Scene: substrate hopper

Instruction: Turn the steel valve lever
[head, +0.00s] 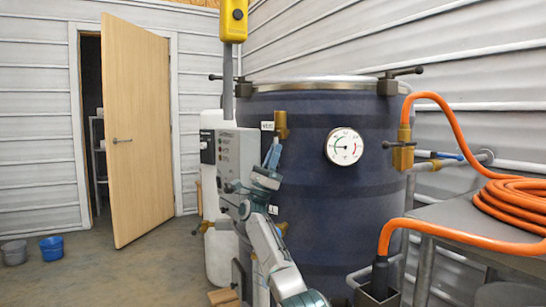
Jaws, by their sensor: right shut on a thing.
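My right arm comes up from the bottom, in front of a large dark blue hopper drum (330,215). My right gripper (272,157) is at the drum's left side, just below a brass valve body (281,124). Its fingers are shut on a thin part there, which appears to be the steel valve lever; the fingers hide most of it, so its angle cannot be told. Another brass valve with a dark handle (399,144) is on the drum's right side, away from the gripper. My left gripper is not in view.
A grey control box (229,157) stands close left of the gripper. A round gauge (344,146) is on the drum. An orange hose (512,200) lies coiled on a metal table at right. A wooden door (137,130) stands open; the floor before it is clear, with a blue bucket (52,248).

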